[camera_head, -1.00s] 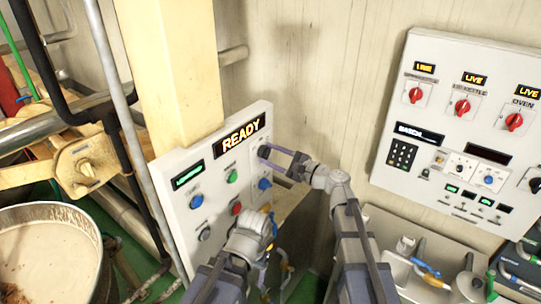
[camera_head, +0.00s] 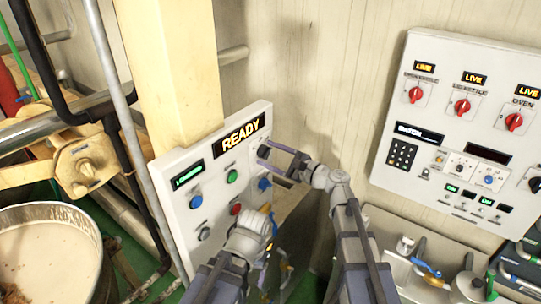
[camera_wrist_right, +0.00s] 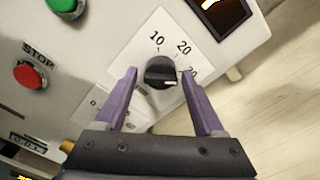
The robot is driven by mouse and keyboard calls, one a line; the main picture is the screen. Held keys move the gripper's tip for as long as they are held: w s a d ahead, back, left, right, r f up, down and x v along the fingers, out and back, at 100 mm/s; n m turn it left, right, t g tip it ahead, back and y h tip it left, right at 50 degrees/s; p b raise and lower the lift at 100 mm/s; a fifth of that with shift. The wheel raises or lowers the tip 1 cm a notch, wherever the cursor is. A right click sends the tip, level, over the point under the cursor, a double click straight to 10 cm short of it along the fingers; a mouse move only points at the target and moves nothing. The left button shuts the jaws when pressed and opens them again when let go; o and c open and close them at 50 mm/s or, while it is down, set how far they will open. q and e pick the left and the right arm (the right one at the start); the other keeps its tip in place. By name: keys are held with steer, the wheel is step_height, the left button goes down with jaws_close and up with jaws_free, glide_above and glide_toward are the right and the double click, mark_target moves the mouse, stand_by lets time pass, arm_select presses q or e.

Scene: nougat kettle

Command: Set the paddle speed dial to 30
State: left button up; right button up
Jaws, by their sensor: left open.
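The paddle speed dial (camera_wrist_right: 161,73) is a small black knob on a white plate, with numbers 10 and 20 readable and a third number partly hidden by a finger. A white mark shows on the knob's lower right side. My right gripper (camera_wrist_right: 158,74) is open, its purple fingers on either side of the knob with gaps visible. In the head view my right gripper (camera_head: 266,152) is at the right edge of the kettle's control panel (camera_head: 180,160). My left gripper (camera_head: 268,226) is lower, in front of the panel; its fingers are hard to make out.
The panel carries a READY display (camera_head: 240,133), a green button (camera_head: 232,176), blue buttons and a red stop button (camera_wrist_right: 29,75). A second panel (camera_head: 455,125) hangs on the right wall. A kettle of pale mix (camera_head: 45,245) stands at the lower left.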

steer(key=shift+o, duration=0.6)
steer(key=v, duration=0.7)
steer(key=shift+s+d, duration=0.25)
steer(key=shift+d, duration=0.05)
steer(key=shift+f, duration=0.1)
